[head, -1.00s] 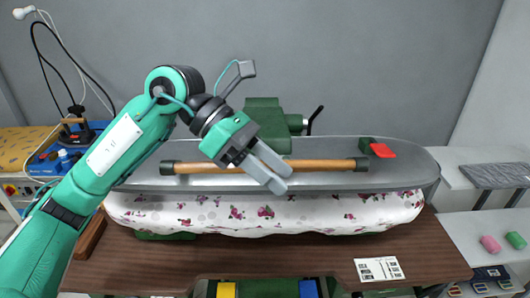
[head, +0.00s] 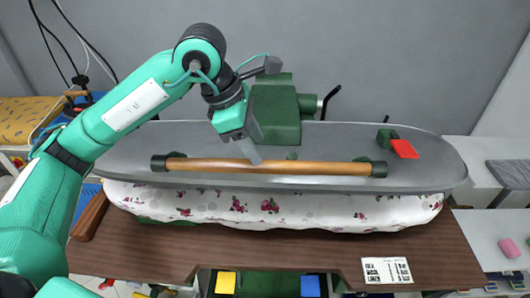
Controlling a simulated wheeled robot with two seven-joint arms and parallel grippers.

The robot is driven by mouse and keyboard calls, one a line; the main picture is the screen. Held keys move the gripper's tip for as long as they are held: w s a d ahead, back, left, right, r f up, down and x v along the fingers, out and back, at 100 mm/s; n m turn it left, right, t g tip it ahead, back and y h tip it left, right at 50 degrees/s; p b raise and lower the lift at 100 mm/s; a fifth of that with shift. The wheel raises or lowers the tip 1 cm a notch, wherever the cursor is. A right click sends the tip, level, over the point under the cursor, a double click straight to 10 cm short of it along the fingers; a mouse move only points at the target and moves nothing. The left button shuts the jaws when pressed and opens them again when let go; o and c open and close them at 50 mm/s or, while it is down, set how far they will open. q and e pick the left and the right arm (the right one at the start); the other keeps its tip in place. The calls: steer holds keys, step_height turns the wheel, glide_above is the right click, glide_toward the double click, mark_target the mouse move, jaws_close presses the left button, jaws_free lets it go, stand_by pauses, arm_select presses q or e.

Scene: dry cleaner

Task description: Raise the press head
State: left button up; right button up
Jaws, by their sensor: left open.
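The press head (head: 440,172) is a long grey plate with rounded ends, lying low over the floral padded board (head: 330,212). A wooden handle bar (head: 320,168) with dark green end caps runs along its front. My left gripper (head: 252,155) is open, its fingers pointing down at the bar left of its middle. The fingertips overlap the bar's upper edge in the head view; I cannot tell whether they touch it. Only one finger shows clearly. The right gripper is not in view.
A green block with a black lever (head: 276,112) stands behind the plate. A red tab (head: 404,149) sits at its right. The brown table (head: 230,250) carries a white card (head: 387,271). A yellow button (head: 225,283) and a blue button (head: 310,286) are at the front.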

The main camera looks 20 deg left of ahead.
mark_target(266, 162)
arm_select(q)
steer(key=p+x, duration=0.1)
steer(key=x, duration=0.3)
steer(key=shift+s+d, duration=0.1)
steer(key=shift+s, duration=0.1)
steer(key=shift+w+d+f, duration=0.2)
steer(key=shift+f, duration=0.45)
steer(key=c, duration=0.8)
jaws_close()
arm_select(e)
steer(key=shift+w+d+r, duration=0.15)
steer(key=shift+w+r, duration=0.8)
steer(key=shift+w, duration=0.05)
